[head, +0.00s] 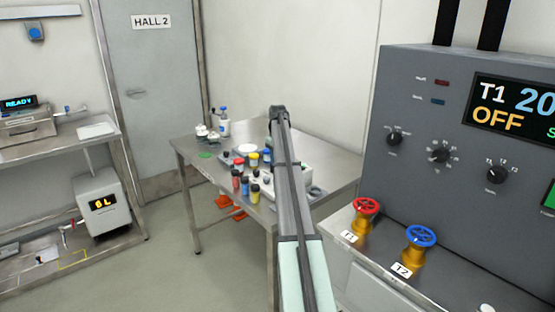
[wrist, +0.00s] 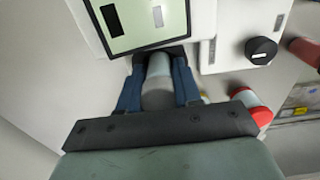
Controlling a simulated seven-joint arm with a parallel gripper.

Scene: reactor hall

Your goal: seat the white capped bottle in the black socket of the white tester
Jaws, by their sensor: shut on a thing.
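In the wrist view my gripper (wrist: 157,78) is shut on a pale grey-white cylinder, the white capped bottle (wrist: 158,68), between its two blue fingers. The white tester (wrist: 203,20) is just beyond the fingertips, with a pale green screen panel (wrist: 145,28) on it. A dark part, perhaps the black socket, shows at the bottle's far end. I cannot tell whether the bottle is inside it or above it. In the head view my arm covers the gripper and the bottle, and part of the white tester (head: 298,178) shows beside it.
A metal table (head: 335,170) holds several coloured bottles left of my arm, with a blue-capped white bottle (head: 223,122) at its back. In the wrist view a black round knob (wrist: 262,50) and a red-ended bottle (wrist: 252,105) are close on the right. A grey control cabinet (head: 420,150) stands right.

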